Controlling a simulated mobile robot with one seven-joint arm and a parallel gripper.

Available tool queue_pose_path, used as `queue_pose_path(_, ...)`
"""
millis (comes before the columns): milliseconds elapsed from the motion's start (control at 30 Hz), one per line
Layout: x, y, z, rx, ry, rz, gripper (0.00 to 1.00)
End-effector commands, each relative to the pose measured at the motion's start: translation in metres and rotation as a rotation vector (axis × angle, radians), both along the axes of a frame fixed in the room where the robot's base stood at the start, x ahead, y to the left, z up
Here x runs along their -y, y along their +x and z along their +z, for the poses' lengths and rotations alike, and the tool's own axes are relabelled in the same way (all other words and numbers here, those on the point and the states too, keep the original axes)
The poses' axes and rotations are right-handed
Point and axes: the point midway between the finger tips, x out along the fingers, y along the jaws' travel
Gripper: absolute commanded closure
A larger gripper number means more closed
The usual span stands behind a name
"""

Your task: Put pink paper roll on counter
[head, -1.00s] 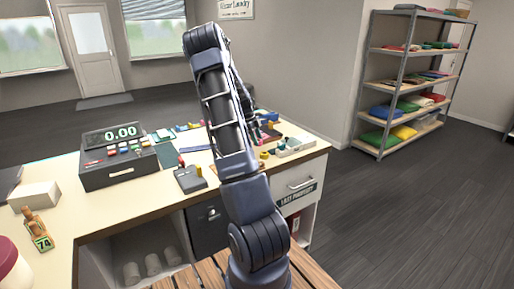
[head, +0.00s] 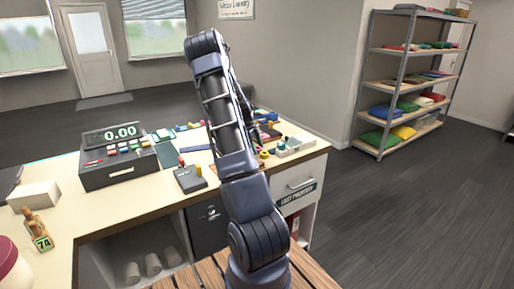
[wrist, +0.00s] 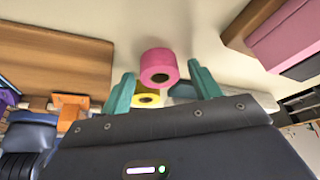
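The pink paper roll (wrist: 160,66) shows in the wrist view, its open end and dark core facing the camera. It lies between and slightly beyond the teal fingertips of my gripper (wrist: 161,72). The fingers are spread, with a gap visible on each side of the roll. A yellow roll (wrist: 146,99) shows nearer the gripper, partly hidden by the gripper body. The counter (head: 130,205) has a pale top. In the head view my arm hides the gripper, and I cannot make out the pink roll there.
A cash register (head: 120,157), a card terminal (head: 189,178) and a white box (head: 34,195) stand on the counter. Several small items crowd its far right part. In the wrist view a wooden block (wrist: 55,62) and a pink box (wrist: 285,40) flank the roll. The front middle counter is clear.

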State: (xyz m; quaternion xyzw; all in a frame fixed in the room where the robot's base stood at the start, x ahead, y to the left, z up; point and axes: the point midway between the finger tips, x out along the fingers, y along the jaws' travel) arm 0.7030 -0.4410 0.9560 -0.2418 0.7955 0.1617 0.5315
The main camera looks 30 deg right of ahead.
Motion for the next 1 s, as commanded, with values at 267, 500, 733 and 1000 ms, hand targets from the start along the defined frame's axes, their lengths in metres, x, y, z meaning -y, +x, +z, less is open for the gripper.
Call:
queue_pose_path(267, 0.000, 0.000, 0.001, 0.000, 0.000, 0.000, 0.38)
queue_pose_path(500, -0.005, 0.009, 0.026, 0.002, -0.002, 0.001, 0.38)
queue_pose_path(733, -0.015, 0.023, 0.068, 0.002, -0.002, 0.001, 0.38)
queue_pose_path(1000, -0.023, 0.035, 0.103, 0.001, -0.001, 0.000, 0.38)
